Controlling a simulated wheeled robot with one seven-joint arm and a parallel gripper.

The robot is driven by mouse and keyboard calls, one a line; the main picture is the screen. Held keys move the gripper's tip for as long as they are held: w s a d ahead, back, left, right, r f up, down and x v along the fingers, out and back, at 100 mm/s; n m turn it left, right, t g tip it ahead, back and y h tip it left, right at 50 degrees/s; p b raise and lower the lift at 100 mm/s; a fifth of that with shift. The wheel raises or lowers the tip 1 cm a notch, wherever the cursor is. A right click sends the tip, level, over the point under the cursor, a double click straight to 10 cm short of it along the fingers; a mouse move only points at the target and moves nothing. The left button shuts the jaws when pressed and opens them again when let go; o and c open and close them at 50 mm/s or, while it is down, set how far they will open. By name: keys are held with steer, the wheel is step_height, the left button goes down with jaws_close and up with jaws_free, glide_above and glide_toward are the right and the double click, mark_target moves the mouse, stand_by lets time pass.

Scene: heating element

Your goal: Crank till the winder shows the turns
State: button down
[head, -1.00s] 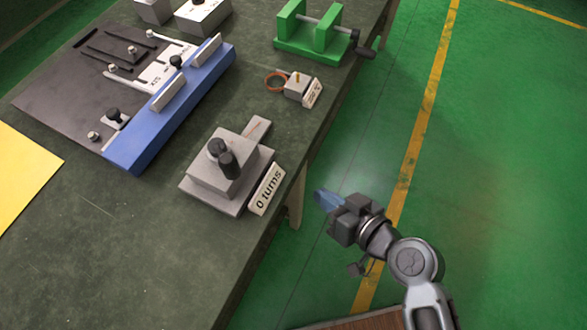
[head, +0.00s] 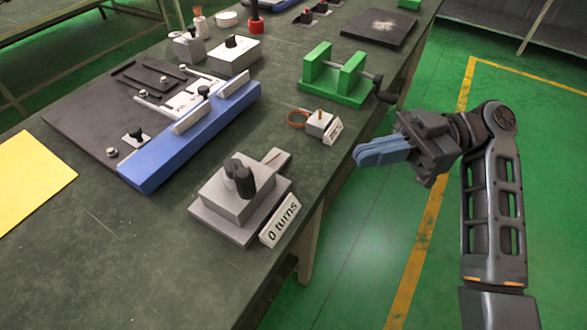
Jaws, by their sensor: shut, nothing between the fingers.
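The winder (head: 238,200) is a grey block on a grey base plate near the bench's right edge. A dark crank with an upright knob (head: 240,180) sits on its top. Its white label (head: 280,220) at the front reads "0 turns". My gripper (head: 362,157) is in the air beyond the bench's right edge, right of the winder and higher in the picture. Its blue fingers are shut with nothing between them and point left. It is apart from the crank.
A green vise-like stand (head: 335,80) with a dark handle stands farther back near the edge. A small grey block with a copper ring (head: 318,124) and label sits between. A blue bar fixture (head: 190,140) lies left of the winder. A yellow sheet (head: 30,180) lies far left.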

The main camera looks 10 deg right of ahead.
steer(key=p, duration=0.3)
glide_toward(247, 193)
steer(key=a, duration=0.4)
steer(key=shift+w+a+r+p, duration=0.1)
steer(key=shift+a+p, duration=0.05)
steer(key=shift+a, duration=0.3)
steer(key=shift+a+r+p, duration=0.1)
steer(key=shift+a+p, duration=0.05)
steer(key=shift+a, duration=0.25)
steer(key=shift+s+a+f+m+t+b, duration=0.1)
steer(key=shift+s+a+m+t+b, duration=0.35)
steer(key=shift+t, duration=0.45)
steer(key=shift+s+a+f+m+t+b, duration=0.1)
steer(key=shift+s+m+t, duration=0.2)
steer(key=shift+m+t, duration=0.5)
steer(key=m+t, duration=0.1)
steer(key=s+a+m+t+b, duration=0.1)
steer(key=t, duration=0.1)
steer(key=shift+a+t, duration=0.15)
steer(key=shift+t, duration=0.15)
steer(key=a+m+t+b, duration=0.1)
steer(key=t+h+b, duration=0.1)
steer(key=shift+s+a+r+m+t, duration=0.15)
steer(key=shift+s+a+m+t, duration=0.15)
steer(key=shift+a+m, duration=0.1)
steer(key=shift+a+b, duration=0.15)
steer(key=shift+b, duration=0.15)
